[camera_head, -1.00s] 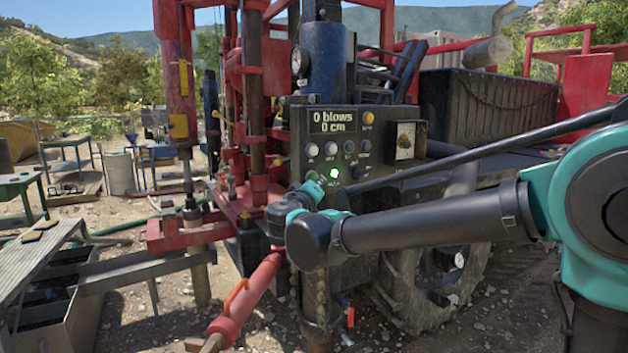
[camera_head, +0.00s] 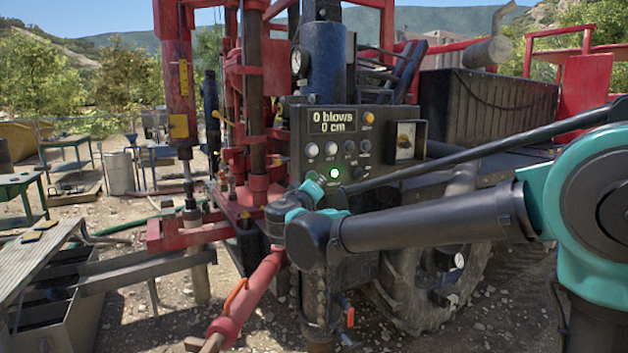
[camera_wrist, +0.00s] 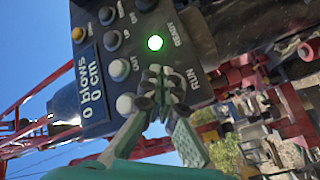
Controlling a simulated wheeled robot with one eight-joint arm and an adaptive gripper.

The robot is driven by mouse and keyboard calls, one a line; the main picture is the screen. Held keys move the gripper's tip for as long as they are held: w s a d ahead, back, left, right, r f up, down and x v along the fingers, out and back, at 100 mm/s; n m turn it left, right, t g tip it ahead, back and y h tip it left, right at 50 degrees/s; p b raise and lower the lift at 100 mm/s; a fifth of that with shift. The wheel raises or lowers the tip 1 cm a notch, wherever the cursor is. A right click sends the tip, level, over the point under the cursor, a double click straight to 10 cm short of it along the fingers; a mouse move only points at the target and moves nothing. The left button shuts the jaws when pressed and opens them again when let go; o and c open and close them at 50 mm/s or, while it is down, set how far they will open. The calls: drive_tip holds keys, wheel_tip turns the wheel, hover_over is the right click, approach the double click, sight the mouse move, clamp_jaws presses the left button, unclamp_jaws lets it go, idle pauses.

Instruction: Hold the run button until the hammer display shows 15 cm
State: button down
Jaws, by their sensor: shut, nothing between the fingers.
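The hammer display (camera_head: 332,121) on the dark control panel (camera_head: 384,122) reads "0 blows" and "0 cm". It reads the same in the wrist view (camera_wrist: 91,82), where the panel appears turned on its side. My gripper (camera_wrist: 163,78) is shut and empty, its fingertips against or just in front of the panel beside the RUN label (camera_wrist: 193,78). The run button itself is hidden behind the fingertips, so I cannot tell whether they touch or press it. In the head view, my gripper (camera_head: 315,180) is at the panel's lower left, mostly hidden by my wrist.
A green READY lamp (camera_wrist: 155,42) is lit close to my fingertips. White buttons (camera_wrist: 125,103), dark knobs (camera_head: 349,146) and a yellow button (camera_head: 368,118) surround the area. A gauge box (camera_head: 405,140) is on the right. Red rig parts (camera_head: 258,190) stand close on the left.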

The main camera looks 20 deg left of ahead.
drive_tip(key=shift+w+a, duration=0.1)
idle(0.5)
drive_tip(key=shift+w+a, duration=0.2)
drive_tip(key=shift+a, duration=0.05)
drive_tip(key=shift+w+a, duration=0.35)
drive_tip(key=shift+a, duration=0.05)
idle(6.8)
